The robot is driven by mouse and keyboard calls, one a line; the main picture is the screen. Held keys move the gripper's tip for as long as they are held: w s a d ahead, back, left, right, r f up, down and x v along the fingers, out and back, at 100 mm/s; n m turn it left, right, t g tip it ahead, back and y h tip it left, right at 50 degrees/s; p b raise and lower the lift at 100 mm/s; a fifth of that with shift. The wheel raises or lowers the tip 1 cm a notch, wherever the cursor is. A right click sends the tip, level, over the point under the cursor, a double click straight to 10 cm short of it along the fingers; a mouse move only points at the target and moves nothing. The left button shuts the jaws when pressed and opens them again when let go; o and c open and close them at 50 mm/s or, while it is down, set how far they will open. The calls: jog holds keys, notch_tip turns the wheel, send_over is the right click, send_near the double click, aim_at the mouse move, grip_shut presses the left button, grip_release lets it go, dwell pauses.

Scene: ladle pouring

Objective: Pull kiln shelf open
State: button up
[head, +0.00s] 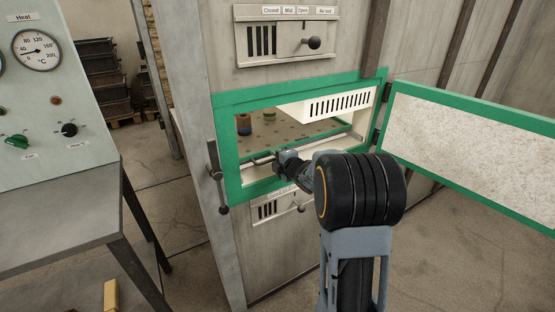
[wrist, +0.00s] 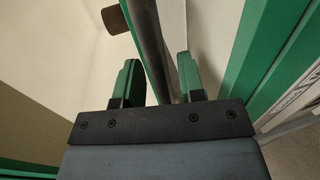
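The kiln's green-framed opening (head: 226,140) is uncovered, with its door (head: 470,150) swung out to the right. Inside lies the perforated kiln shelf (head: 290,134), with a pale metal bar handle (head: 335,142) along its front. My gripper (head: 277,160) is at the left part of this bar, at the opening. In the wrist view the bar (wrist: 148,38) runs between the two fingers of my gripper (wrist: 158,72). The fingers stand apart with the bar between them, and a narrow gap shows beside it. Whether a finger touches the bar is unclear.
A lever (head: 218,180) sits left of the opening. A control panel (head: 45,100) and grey table (head: 60,195) stand at left. Floor before the kiln looks clear.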

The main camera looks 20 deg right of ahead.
grip_shut()
dwell(0.3)
dwell(0.3)
